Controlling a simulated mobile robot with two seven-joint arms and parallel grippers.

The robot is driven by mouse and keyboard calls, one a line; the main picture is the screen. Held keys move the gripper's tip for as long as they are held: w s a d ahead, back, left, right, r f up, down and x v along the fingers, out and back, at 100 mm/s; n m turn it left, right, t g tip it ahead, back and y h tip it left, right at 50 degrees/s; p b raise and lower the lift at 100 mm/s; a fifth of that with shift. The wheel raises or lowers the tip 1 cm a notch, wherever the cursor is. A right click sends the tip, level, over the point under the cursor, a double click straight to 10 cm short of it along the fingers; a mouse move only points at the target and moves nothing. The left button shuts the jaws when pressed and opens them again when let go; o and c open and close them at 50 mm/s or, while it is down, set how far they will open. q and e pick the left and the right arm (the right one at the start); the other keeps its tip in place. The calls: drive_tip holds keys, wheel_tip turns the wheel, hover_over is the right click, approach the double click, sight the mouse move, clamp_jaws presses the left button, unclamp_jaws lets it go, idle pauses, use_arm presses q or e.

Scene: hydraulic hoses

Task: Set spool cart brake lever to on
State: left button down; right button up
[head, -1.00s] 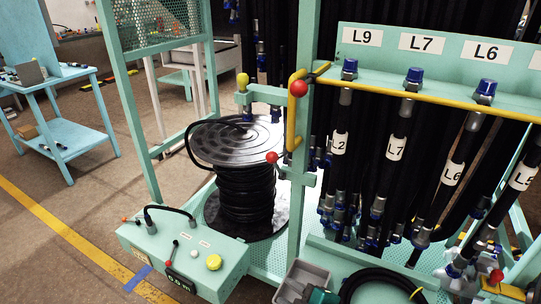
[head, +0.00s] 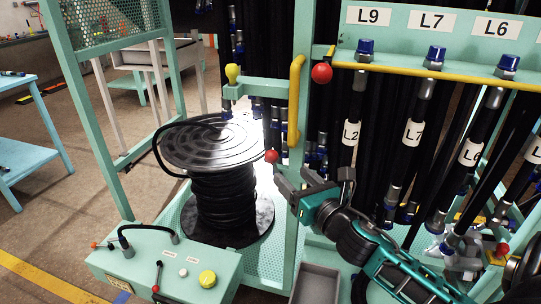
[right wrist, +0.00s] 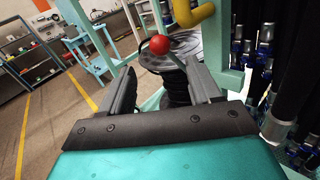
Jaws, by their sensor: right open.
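A lever with a red ball knob (head: 271,156) sits at the green post beside the hose spool (head: 225,180). I take it to be the spool cart brake lever; its setting cannot be read. My right gripper (head: 312,180) is open and empty, just right of and below the knob in the head view. In the right wrist view the red knob (right wrist: 160,44) appears beyond the gap between the open fingers (right wrist: 160,72), apart from them. My left gripper is out of view.
A second red ball (head: 322,73) is higher on the rack, near a yellow handle (head: 295,100). Labelled hoses (head: 412,132) hang close at the right. A green control box (head: 165,265) stands below the spool. Open floor (head: 75,215) lies to the left.

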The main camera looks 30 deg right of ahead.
sight(275, 160)
drive_tip(key=w, duration=1.1)
drive_tip(key=shift+d, duration=0.35)
clamp_jaws()
